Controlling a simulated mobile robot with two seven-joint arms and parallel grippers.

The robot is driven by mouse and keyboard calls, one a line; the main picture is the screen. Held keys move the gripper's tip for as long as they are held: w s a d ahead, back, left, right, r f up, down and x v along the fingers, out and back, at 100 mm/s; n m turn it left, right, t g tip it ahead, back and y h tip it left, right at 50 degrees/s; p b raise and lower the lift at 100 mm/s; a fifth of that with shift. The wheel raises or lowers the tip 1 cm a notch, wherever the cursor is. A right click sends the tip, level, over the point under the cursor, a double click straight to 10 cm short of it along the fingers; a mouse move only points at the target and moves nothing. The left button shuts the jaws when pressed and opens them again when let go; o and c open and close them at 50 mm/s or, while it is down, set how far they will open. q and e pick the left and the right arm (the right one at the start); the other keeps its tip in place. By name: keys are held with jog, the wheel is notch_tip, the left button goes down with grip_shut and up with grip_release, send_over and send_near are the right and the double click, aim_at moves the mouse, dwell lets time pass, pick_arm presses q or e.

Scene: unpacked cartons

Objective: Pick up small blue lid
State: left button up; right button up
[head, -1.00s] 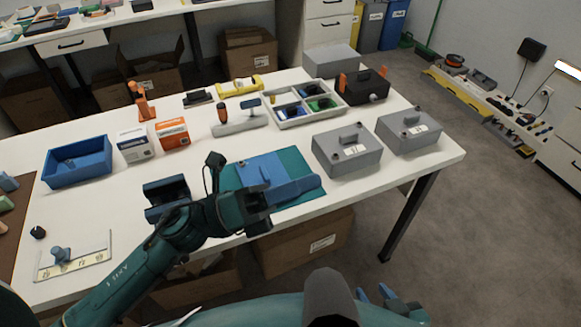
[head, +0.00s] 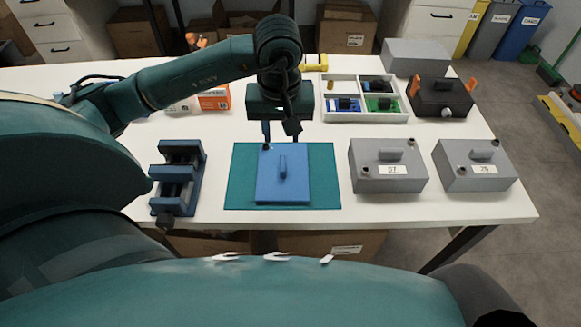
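The small blue lid (head: 297,190) lies flat on a teal mat (head: 326,198) near the table's front edge. It is a flat blue plate with a raised handle (head: 283,167) in its middle and a dark knob near its far left corner. My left gripper (head: 280,137) points down above the lid's far edge, behind the handle. One finger shows at its left, set off from the middle, and it looks open and empty. A dark part on the wrist hides much of the other finger. My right gripper is not in view.
A dark blue vise-like fixture (head: 178,178) stands left of the mat. Two grey lidded boxes (head: 389,178) (head: 474,177) stand to the right. Behind them are a divided tray (head: 365,117) and a black case with orange latches (head: 442,97). The white table is clear between mat and fixture.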

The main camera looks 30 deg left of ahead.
pick_arm(q)
send_over(282, 162)
jog(key=s+d, duration=0.1)
jog(key=f, duration=0.5)
jog(key=shift+s+f, duration=0.2)
jog(key=shift+f, duration=0.1)
jog(key=shift+w+a+f+p, duration=0.1)
jog(key=shift+w+f+p, duration=0.1)
jog(key=shift+f, duration=0.7)
jog(key=shift+w+a+f+p, duration=0.15)
jog(key=shift+w+f, duration=0.05)
jog(key=shift+f, duration=0.7)
jog(key=shift+w+a+f+p, duration=0.1)
jog(key=shift+w+f+p, duration=0.1)
jog(key=shift+f, duration=0.7)
grip_shut()
